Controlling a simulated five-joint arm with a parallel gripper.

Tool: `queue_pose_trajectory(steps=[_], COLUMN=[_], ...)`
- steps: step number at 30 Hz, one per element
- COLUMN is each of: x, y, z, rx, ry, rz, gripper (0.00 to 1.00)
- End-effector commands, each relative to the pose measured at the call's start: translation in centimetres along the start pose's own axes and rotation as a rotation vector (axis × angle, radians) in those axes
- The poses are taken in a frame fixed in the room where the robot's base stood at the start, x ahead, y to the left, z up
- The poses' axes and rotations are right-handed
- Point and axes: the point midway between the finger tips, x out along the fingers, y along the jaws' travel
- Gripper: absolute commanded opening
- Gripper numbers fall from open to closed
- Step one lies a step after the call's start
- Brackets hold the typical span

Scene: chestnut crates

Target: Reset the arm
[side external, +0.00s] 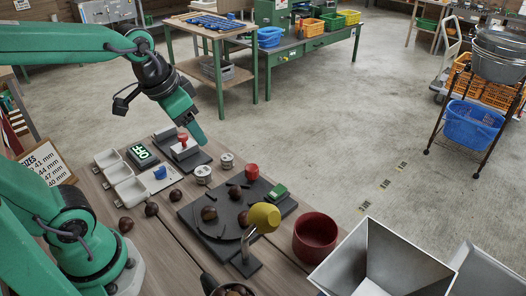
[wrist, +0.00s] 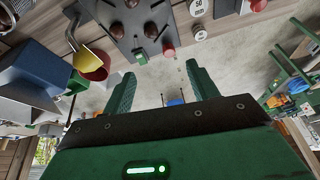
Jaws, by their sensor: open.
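My gripper (side external: 194,130) hangs over the far edge of the workbench, tilted downward, close beside a red-knobbed device (side external: 182,148) in the side view. In the wrist view its two green fingers (wrist: 161,88) stand wide apart with nothing between them. Only floor and distant furniture show in the gap. Whether the fingertips touch the device cannot be told.
A dark board (side external: 215,217) holds several chestnuts and a green block (side external: 277,191). A red bowl (side external: 315,237), yellow cup (side external: 264,217) and metal hopper (side external: 385,260) stand to the right. White trays (side external: 131,190) and a lit display (side external: 143,153) lie left. Open floor lies beyond.

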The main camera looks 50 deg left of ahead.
Motion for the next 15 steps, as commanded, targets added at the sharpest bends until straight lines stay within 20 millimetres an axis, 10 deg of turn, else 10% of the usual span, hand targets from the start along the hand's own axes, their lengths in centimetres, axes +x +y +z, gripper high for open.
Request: queue_pose_trajectory(steps=[15], x=[-1.7], y=[0.7], z=[4.7], rx=[-0.128], ry=[0.115], rz=[-0.006], gripper=[0.59])
